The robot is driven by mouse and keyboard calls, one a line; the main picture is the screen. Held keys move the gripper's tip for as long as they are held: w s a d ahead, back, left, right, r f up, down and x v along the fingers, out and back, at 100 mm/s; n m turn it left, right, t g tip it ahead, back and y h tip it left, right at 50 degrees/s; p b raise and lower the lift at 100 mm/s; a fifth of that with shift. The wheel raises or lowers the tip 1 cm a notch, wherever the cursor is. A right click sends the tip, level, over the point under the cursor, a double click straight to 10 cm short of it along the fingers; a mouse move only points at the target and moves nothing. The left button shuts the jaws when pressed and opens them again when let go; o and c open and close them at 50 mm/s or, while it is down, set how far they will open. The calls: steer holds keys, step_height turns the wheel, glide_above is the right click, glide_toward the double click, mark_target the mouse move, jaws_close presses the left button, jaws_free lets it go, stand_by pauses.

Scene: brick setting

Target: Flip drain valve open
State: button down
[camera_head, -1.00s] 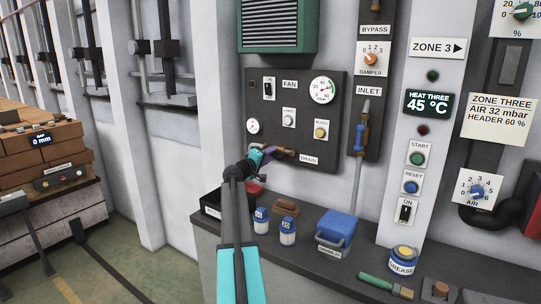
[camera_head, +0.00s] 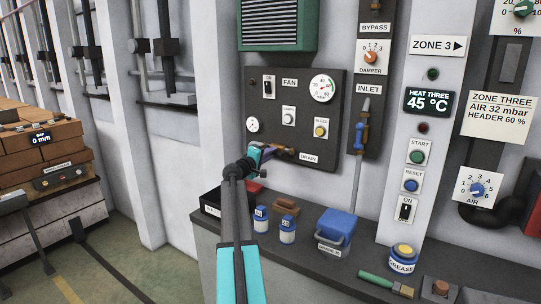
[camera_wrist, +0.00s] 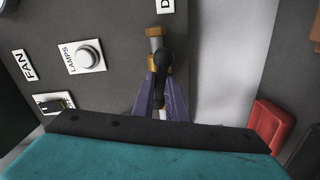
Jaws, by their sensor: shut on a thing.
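The drain valve (camera_head: 286,152) is a brass fitting low on the dark wall panel, left of the DRAIN label (camera_head: 309,158). In the wrist view its brass body (camera_wrist: 154,42) shows at top centre, with a dark lever (camera_wrist: 161,72) reaching down toward me. My gripper (camera_head: 268,150) is at the valve. In the wrist view the purple fingers of my gripper (camera_wrist: 161,92) stand on either side of the lever and are shut on it. The fingers and wrist hide part of the lever in the head view.
The panel (camera_head: 300,88) carries a FAN switch, gauges and buttons close by. Below, the dark bench (camera_head: 295,255) holds blue-and-white jars (camera_head: 288,230), a blue box (camera_head: 336,228) and a grease tin (camera_head: 402,258). A red object (camera_wrist: 270,122) shows at right in the wrist view.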

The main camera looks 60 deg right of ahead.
steer(key=shift+n, duration=1.4)
steer(key=c, duration=1.8)
jaws_free()
steer(key=shift+o, duration=0.2)
steer(key=shift+a, duration=0.1)
steer(key=w+a+b, duration=0.2)
steer(key=a, duration=1.1)
steer(key=shift+a+b, duration=0.25)
steer(key=shift+b, duration=0.15)
steer(key=shift+s, duration=0.15)
